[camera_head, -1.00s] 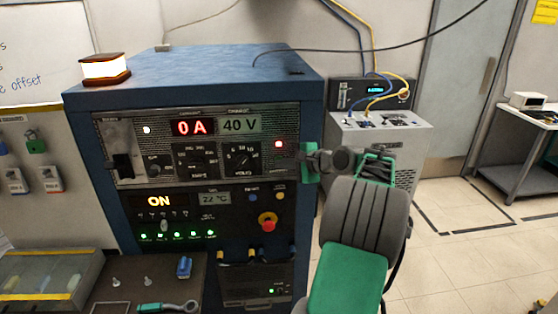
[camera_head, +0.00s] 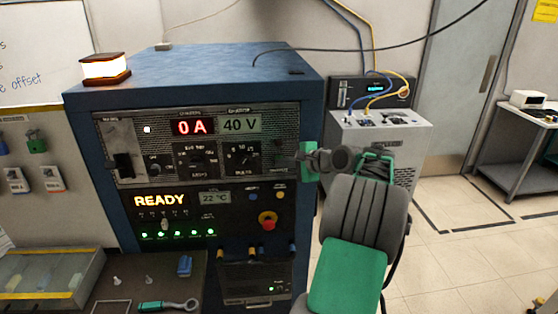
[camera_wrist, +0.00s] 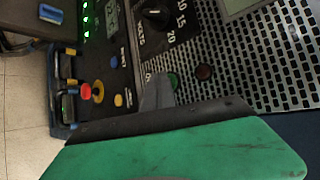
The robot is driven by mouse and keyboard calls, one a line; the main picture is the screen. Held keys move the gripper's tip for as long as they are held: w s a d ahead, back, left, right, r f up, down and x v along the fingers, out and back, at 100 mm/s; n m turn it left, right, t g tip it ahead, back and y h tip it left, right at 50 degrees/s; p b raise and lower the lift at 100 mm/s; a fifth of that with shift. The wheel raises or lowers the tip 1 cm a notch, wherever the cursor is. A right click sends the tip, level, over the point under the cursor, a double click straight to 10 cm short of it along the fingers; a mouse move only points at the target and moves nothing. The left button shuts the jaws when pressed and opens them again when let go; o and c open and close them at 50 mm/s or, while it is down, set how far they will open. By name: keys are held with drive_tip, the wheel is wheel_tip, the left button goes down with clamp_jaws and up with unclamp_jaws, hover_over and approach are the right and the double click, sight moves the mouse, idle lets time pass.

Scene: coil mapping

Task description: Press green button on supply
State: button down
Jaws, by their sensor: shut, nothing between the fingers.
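The supply is the upper panel (camera_head: 205,140) of the blue cabinet, with displays reading "0 A" and "40 V". The green button (camera_wrist: 173,80) shows in the wrist view, dark and unlit, partly covered by my gripper's grey tip. A dark red button (camera_wrist: 204,72) lies just right of it, also unlit. My gripper (camera_wrist: 158,94) is shut and empty, its tip right beside the green button. Whether they touch cannot be told. In the head view my gripper (camera_head: 298,160) is at the panel's right edge.
The lower panel display (camera_head: 160,201) reads "READY", above several lit green lights. A red emergency knob (camera_head: 267,221) is below my gripper. A grey shelf with tools (camera_head: 165,285) stands in front, lower left.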

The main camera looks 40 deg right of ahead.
drive_tip(key=shift+s+a, duration=0.35)
drive_tip(key=shift+s, duration=0.2)
drive_tip(key=s+a, duration=0.1)
drive_tip(key=s, duration=0.1)
drive_tip(key=s+a, duration=0.2)
idle(0.3)
idle(0.6)
